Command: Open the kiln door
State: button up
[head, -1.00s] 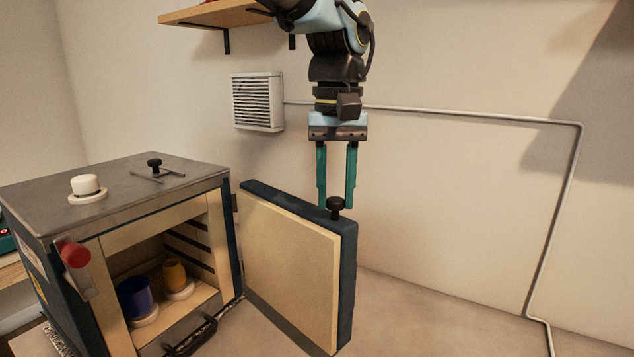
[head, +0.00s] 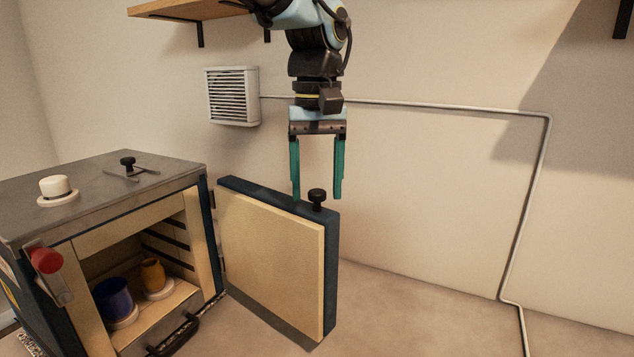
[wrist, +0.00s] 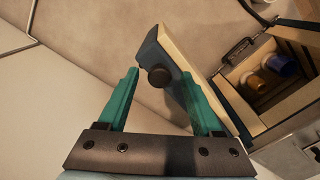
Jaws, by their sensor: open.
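The kiln (head: 110,205) stands at the left with its front open. Its door (head: 270,262), cream inside with a dark blue edge, is swung out to the right on its hinge side. A black knob (head: 317,196) stands on the door's top edge near the free end. My gripper (head: 318,197) points down at the knob, fingers spread, with nothing held. In the wrist view the knob (wrist: 160,77) shows beyond and between the open teal fingertips (wrist: 160,72). I cannot tell whether a finger touches the door.
Inside the kiln are a blue pot (head: 114,297) and a yellow pot (head: 153,275). A black handle (head: 174,336) sits low at the kiln front, and a red-ended lever (head: 47,261) at its left. Floor right of the door is clear.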

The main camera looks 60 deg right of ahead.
notch_tip(320, 180, up, 11)
jog(key=b, duration=0.2)
dwell(0.5)
jog(key=shift+s+f, duration=0.1)
jog(key=shift+f, duration=0.05)
dwell(0.3)
